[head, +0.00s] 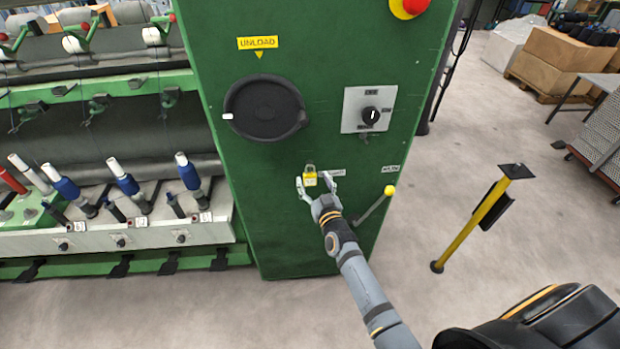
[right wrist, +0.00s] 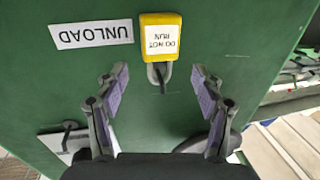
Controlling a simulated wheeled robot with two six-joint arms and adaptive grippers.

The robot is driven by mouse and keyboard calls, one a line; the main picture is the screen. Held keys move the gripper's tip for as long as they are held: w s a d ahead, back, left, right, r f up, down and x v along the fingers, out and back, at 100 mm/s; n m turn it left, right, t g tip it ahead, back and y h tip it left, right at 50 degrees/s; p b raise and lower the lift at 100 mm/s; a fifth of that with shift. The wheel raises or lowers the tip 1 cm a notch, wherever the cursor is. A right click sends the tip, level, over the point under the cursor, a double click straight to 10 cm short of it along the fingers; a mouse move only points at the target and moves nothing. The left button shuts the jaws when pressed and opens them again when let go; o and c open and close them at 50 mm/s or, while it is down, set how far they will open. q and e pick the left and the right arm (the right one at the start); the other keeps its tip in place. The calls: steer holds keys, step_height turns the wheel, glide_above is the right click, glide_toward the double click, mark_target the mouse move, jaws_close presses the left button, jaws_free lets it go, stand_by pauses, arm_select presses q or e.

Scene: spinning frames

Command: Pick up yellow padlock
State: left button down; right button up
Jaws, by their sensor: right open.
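The yellow padlock (head: 310,178) is on the green machine panel in the head view, with its grey shackle upward. In the right wrist view the padlock (right wrist: 160,36) appears upside down, with a white "DO NOT RUN" tag on its body. My right gripper (head: 317,187) is open at the padlock, its fingers spread to either side in the head view. The padlock's body lies beyond the fingertips there. My left gripper is not in view.
A white label (right wrist: 91,34) is on the panel beside the padlock. A lever with a yellow knob (head: 389,191) sticks out at the right. A black round handle (head: 264,108) and a switch plate (head: 368,109) are above. A yellow post (head: 485,220) stands on the floor.

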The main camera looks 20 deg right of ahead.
mark_target(311, 175)
steer(key=w, duration=0.3)
steer(key=shift+w+d+f, duration=0.1)
steer(key=shift+w+f, duration=0.05)
steer(key=shift+f, duration=0.1)
steer(key=shift+r, duration=0.1)
steer(key=shift+s, duration=0.2)
steer(key=shift+c, duration=1.3)
steer(key=c, duration=1)
